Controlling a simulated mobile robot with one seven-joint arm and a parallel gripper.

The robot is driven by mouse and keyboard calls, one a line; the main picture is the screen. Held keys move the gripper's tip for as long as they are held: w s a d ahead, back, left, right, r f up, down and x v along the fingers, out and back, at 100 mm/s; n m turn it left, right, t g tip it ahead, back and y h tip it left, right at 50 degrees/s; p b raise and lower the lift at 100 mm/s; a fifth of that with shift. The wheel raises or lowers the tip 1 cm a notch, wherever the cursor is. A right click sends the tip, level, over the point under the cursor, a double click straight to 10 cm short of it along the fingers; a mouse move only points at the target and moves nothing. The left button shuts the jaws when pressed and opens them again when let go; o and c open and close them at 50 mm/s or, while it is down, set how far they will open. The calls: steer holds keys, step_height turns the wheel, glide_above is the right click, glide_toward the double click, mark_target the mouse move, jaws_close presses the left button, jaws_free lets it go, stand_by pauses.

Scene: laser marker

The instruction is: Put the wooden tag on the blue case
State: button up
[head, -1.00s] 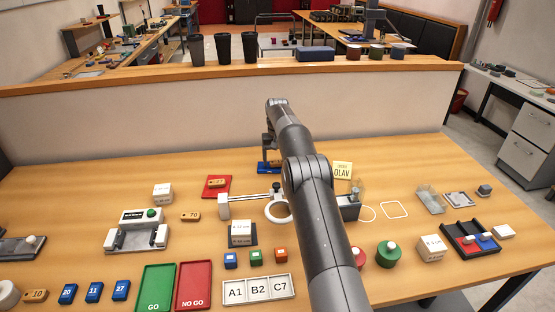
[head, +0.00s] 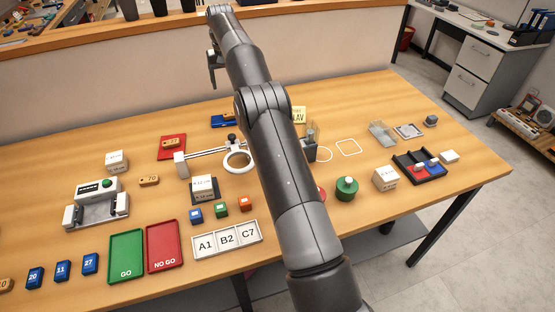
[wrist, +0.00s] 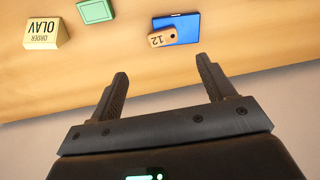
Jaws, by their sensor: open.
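The wooden tag marked 12 (wrist: 162,40) lies at one corner of the flat blue case (wrist: 185,24) in the wrist view. It overlaps the case's top and sticks out a little past the case's edge. In the head view the blue case (head: 220,122) is at the back of the table, with the tag (head: 229,115) small on it. My gripper (head: 213,78) is open and empty, raised above and apart from the case. In the wrist view its fingers (wrist: 168,85) are spread with nothing between them.
A yellow ORDER OLAV block (wrist: 42,33) and a green piece (wrist: 95,11) lie near the case. A red plate with another wooden tag (head: 172,154) and a white stand with a ring (head: 239,161) are nearby. A low partition (head: 110,85) runs behind.

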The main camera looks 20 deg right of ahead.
steer(key=s+r+t, duration=0.1)
steer(key=s+r, duration=1.1)
steer(key=r, duration=0.2)
steer(key=s+d+r+t, duration=0.1)
steer(key=s+r, duration=0.1)
steer(key=s, duration=0.5)
steer(key=s+r+t, duration=0.1)
steer(key=s+r, duration=0.2)
steer(key=s, duration=0.3)
steer(key=s+f, duration=0.4)
steer(key=s, duration=0.5)
steer(key=s+f+t, duration=0.1)
steer(key=s+f, duration=0.2)
steer(key=s, duration=0.7)
steer(key=s+f+t, duration=0.1)
steer(key=s+f, duration=0.3)
steer(key=s, duration=0.6)
steer(key=shift+s+f, duration=0.15)
steer(key=shift+f, duration=0.15)
